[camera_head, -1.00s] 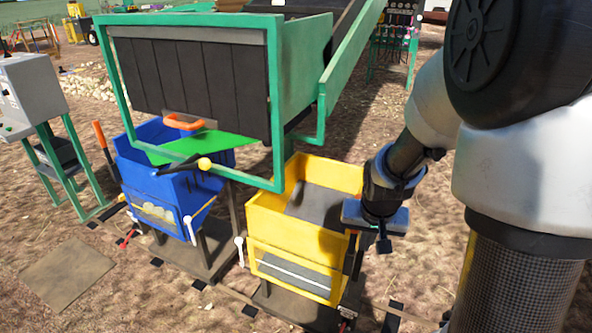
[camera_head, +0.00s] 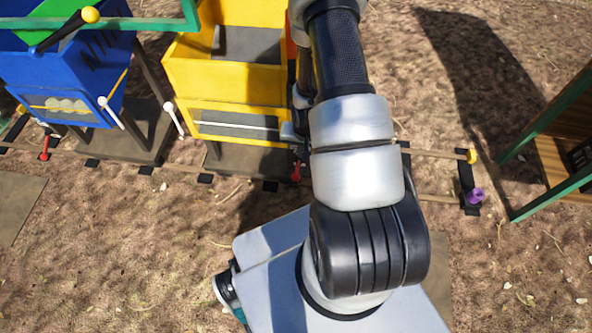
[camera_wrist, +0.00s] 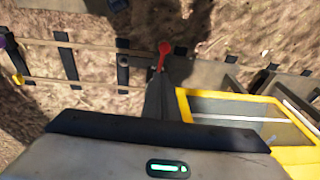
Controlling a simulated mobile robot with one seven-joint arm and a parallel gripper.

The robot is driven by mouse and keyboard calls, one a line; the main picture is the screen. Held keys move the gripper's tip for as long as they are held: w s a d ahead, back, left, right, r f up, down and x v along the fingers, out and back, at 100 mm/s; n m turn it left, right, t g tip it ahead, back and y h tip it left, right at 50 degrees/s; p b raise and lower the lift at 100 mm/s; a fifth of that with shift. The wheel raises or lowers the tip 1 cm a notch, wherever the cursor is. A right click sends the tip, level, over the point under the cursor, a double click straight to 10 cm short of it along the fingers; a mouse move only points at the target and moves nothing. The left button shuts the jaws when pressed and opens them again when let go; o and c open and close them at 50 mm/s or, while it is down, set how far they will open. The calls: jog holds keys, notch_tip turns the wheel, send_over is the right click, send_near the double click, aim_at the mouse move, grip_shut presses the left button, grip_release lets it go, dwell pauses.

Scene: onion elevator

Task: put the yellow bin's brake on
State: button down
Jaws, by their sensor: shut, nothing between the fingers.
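The yellow bin (camera_head: 232,78) stands on the rail track in the head view, and its yellow rim (camera_wrist: 262,106) shows at the right of the wrist view. A small red brake handle (camera_head: 296,171) sits low by the bin's front right corner; its red end (camera_wrist: 165,48) shows at the top middle of the wrist view. My gripper (camera_wrist: 158,90) is shut, with its dark fingers pointing towards the red end beside the bin. The fingertips appear close to the handle, but I cannot tell whether they touch. In the head view my arm hides most of the gripper.
A blue bin (camera_head: 68,72) with its own red handle (camera_head: 44,150) stands to the left. White-tipped levers (camera_head: 174,118) stand between the bins. The track runs right to a yellow stop (camera_head: 472,156) and a purple knob (camera_head: 475,195).

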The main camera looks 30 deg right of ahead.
jog(key=b, duration=0.3)
send_over(297, 174)
jog(key=d, duration=0.1)
jog(key=f, duration=1)
jog(key=shift+s, duration=0.2)
jog(key=f, duration=0.1)
jog(key=a+f, duration=0.1)
jog(key=f, duration=0.1)
jog(key=shift+s, duration=0.1)
jog(key=shift+f, duration=0.3)
jog(key=shift+a, duration=0.1)
